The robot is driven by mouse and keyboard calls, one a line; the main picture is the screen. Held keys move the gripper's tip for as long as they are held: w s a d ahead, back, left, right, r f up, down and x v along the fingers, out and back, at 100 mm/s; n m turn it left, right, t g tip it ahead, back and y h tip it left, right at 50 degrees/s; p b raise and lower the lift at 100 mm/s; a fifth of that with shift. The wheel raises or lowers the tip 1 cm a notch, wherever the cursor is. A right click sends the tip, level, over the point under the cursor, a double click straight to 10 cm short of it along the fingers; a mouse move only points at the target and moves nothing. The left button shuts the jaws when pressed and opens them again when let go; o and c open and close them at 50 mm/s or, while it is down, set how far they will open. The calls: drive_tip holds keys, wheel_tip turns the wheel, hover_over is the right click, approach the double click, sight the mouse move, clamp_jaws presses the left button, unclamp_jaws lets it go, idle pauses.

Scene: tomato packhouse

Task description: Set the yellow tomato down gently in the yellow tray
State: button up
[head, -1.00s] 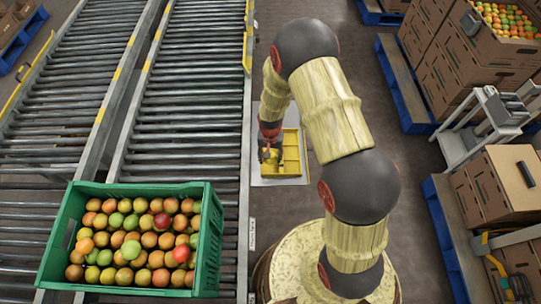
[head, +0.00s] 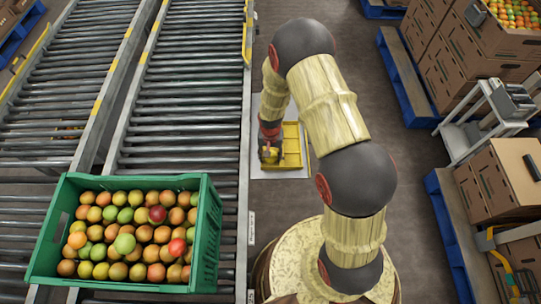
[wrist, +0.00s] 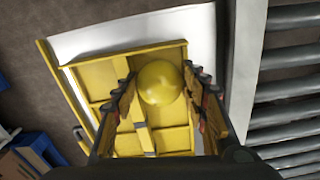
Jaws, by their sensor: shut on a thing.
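The yellow tomato (wrist: 160,82) is round and smooth and sits between the two fingers of my gripper (wrist: 162,92) in the wrist view. My gripper is shut on it. The yellow tray (wrist: 178,142) lies behind and below the tomato in the wrist view, with dividers making several compartments. In the head view the yellow tray (head: 292,147) lies beside the conveyor, and my gripper (head: 268,157) is over its left part. The gap between the tomato and the tray floor cannot be told. The fingers hide part of the tray.
A white surface (wrist: 195,25) lies under the tray. The roller conveyor (head: 180,120) runs along the left, with a green crate (head: 205,235) full of mixed tomatoes on it. A white cart (head: 480,125) and cardboard boxes (head: 510,175) stand at the right. Open floor lies between.

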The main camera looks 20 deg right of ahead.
drive_tip(key=shift+s+f, duration=0.2)
drive_tip(key=shift+f, duration=0.1)
drive_tip(key=o, duration=0.9)
drive_tip(key=shift+w+r, duration=0.1)
drive_tip(key=shift+w, duration=0.05)
drive_tip(key=c, duration=0.3)
drive_tip(key=shift+r, duration=0.15)
drive_tip(key=shift+r+p, duration=2.55)
drive_tip(key=shift+r, duration=0.9)
